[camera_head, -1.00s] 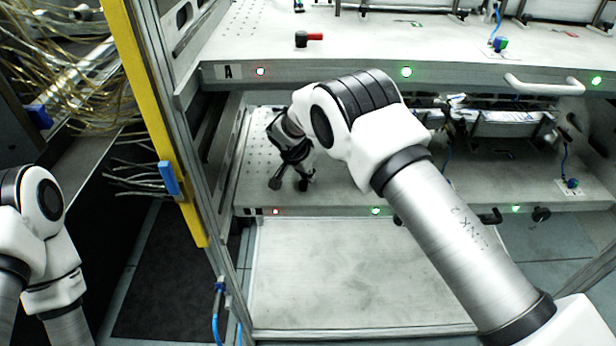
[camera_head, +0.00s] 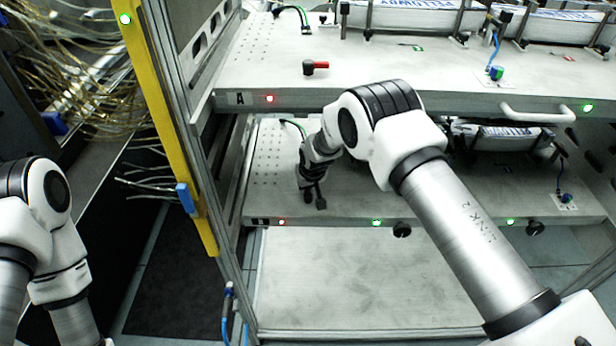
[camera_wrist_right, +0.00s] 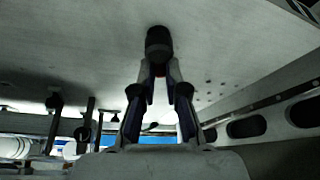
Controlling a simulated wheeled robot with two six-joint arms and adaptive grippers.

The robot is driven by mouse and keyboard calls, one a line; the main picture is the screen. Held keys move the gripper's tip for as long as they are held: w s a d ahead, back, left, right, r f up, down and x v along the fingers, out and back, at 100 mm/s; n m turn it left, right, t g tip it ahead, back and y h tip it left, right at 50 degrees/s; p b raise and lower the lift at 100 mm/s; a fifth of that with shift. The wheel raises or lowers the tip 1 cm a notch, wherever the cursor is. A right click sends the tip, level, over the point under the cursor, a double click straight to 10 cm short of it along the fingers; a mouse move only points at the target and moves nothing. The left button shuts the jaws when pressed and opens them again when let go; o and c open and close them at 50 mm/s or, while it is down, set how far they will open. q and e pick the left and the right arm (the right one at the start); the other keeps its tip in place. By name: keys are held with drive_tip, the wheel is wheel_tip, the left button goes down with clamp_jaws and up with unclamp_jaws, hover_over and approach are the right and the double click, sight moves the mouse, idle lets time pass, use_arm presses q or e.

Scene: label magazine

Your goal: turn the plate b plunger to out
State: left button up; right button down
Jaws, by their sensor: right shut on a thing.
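The lower plate (camera_head: 270,185) carries a small dark front label too small to read; I take it as plate B. My right gripper (camera_head: 314,194) is low over its left part, pointing down. In the right wrist view, the right gripper (camera_wrist_right: 158,72) has its fingertips together on a dark cylindrical knob (camera_wrist_right: 158,42), which I take as the plunger, against the grey plate. In the head view the gripper hides the plunger, so its turn cannot be told. My left arm shows at the left edge; its gripper is out of view.
A yellow post (camera_head: 170,110) and hanging cables stand left. Dark knobs (camera_head: 402,230) sit on the lower front edge.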

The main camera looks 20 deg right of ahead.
drive_tip(key=shift+a+n+y+p, duration=0.1)
drive_tip(key=shift+n+y+p, duration=0.25)
drive_tip(key=shift+n, duration=0.55)
drive_tip(key=shift+a+f+n+g+y+b, duration=0.15)
drive_tip(key=shift+f+n+g+y+b, duration=0.15)
drive_tip(key=shift+n+b, duration=0.5)
drive_tip(key=n+b, duration=0.1)
drive_tip(key=n+y+b, duration=0.1)
drive_tip(key=n+b, duration=0.1)
drive_tip(key=shift+s+a, duration=0.15)
drive_tip(key=shift+a, duration=0.05)
use_arm(q)
drive_tip(key=shift+f+b, duration=1.25)
drive_tip(key=shift+f, duration=1.55)
use_arm(e)
drive_tip(key=shift+s+a+r+n+g+y, duration=0.1)
drive_tip(key=shift+n+g+y, duration=0.1)
drive_tip(key=shift+n, duration=0.3)
drive_tip(key=shift+r+n+g+y, duration=0.1)
drive_tip(key=shift+n+g, duration=0.1)
drive_tip(key=shift+n, duration=0.3)
drive_tip(key=c, duration=1.2)
unclamp_jaws()
